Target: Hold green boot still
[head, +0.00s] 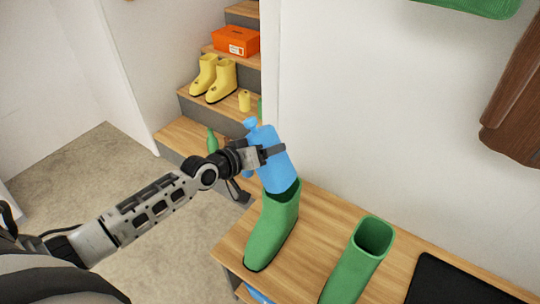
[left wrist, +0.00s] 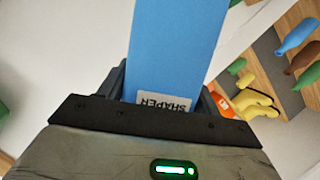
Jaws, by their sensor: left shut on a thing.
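A green boot (head: 272,232) stands upright on the wooden bench (head: 312,247), near its left end. A second green boot (head: 357,262) stands to its right, cut off by the bottom edge. My left gripper (head: 268,153) is shut on a blue bottle-shaped thing (head: 283,172) above the left boot. The lower end of the blue thing meets the boot's opening and seems to be in it; its depth is hidden. In the left wrist view the blue thing (left wrist: 175,45) fills the jaws and bears a white label. My right gripper is not in view.
Wooden steps behind hold yellow boots (head: 213,78), an orange box (head: 236,41) and a green bottle (head: 212,140). A dark mat (head: 455,283) lies at the bench's right. A brown thing (head: 518,100) hangs on the right wall. The bench between boots is clear.

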